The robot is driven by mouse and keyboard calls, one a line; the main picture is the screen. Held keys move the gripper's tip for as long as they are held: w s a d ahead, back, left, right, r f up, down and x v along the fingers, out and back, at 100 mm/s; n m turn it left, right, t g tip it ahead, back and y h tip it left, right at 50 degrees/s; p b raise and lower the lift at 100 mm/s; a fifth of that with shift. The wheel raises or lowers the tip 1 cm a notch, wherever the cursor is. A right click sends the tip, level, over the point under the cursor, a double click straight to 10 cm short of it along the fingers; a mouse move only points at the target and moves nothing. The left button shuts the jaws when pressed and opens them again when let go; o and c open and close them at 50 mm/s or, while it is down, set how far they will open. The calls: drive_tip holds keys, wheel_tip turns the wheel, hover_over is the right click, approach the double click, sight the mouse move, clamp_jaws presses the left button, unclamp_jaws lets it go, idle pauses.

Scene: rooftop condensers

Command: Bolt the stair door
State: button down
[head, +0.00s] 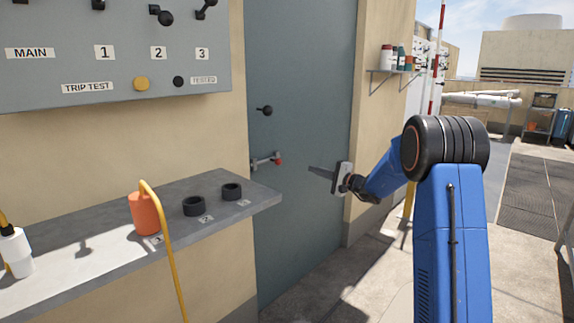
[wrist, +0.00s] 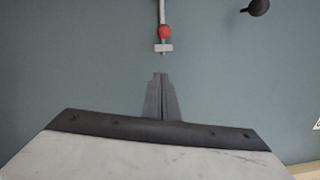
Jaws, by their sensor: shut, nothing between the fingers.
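The grey-green stair door (head: 305,70) stands shut in the wall. A metal slide bolt (head: 264,160) with a red knob (head: 278,161) is mounted level near its left edge, below a black door knob (head: 264,110). In the wrist view the bolt (wrist: 162,12) runs down from the top edge, with its red knob (wrist: 165,32) just above a small bracket (wrist: 163,48). I cannot tell whether the bolt reaches into the frame. My gripper (head: 312,171) is shut and empty, right of the bolt and apart from it. Its fingertips (wrist: 160,77) point toward the bracket.
A grey shelf (head: 245,207) juts out left of the door, holding an orange plug (head: 145,213) with a yellow cable and two black sockets. A switch panel (head: 120,60) hangs above it. A wall shelf (head: 385,70) with bottles is right of the door.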

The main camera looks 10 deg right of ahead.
sight(275, 161)
drive_tip(key=shift+a, duration=0.1)
drive_tip(key=w+a+r, duration=0.1)
drive_tip(key=w+a, duration=0.5)
drive_tip(key=a, duration=0.3)
drive_tip(key=shift+a, duration=0.3)
drive_tip(key=shift+r, duration=0.1)
drive_tip(key=shift+s+a, duration=0.65)
drive_tip(key=shift+a, duration=0.25)
drive_tip(key=shift+s+a, duration=0.65)
drive_tip(key=shift+a, duration=0.35)
